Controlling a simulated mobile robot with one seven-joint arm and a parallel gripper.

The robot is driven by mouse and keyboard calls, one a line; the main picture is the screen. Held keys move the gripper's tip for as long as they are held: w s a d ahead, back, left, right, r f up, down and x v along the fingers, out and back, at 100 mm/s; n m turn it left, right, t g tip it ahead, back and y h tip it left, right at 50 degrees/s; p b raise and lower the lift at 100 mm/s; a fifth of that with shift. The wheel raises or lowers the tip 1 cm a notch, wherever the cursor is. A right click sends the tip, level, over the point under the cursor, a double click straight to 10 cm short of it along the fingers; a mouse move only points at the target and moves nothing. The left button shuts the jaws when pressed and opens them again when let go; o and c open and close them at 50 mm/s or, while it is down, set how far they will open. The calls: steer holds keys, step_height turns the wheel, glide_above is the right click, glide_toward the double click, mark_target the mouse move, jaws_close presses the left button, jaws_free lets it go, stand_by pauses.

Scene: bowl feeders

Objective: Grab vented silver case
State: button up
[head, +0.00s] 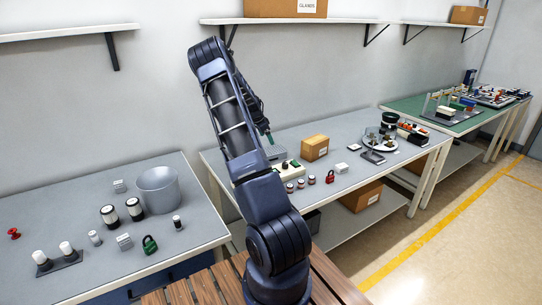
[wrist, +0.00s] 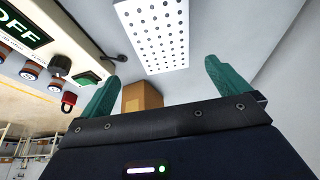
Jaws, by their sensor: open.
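The vented silver case (wrist: 160,37) shows in the wrist view as a pale panel with rows of dark holes, at the top centre beyond my fingertips. In the head view, a grey case (head: 276,152) that looks like it lies on the middle bench, partly hidden behind my arm. My gripper (wrist: 163,80) has its two teal fingers spread apart with nothing between them. In the head view my gripper (head: 269,138) hangs just above the case, mostly hidden by my arm. I see no contact.
A cream control box (head: 288,169) with an OFF display (wrist: 22,30) stands close by the case. A cardboard box (head: 315,147), a red padlock (head: 330,177) and several small capped jars are also on this bench. A grey bin (head: 158,189) stands on the left bench.

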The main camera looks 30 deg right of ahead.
mark_target(271, 151)
steer(key=x, duration=0.6)
steer(key=shift+w, duration=0.1)
steer(key=shift+a+x, duration=0.2)
steer(key=shift+x, duration=1.1)
steer(key=shift+a+x, duration=0.15)
steer(key=shift+x, duration=1.15)
steer(key=shift+w+f, duration=0.1)
steer(key=shift+w, duration=0.1)
steer(key=c, duration=1)
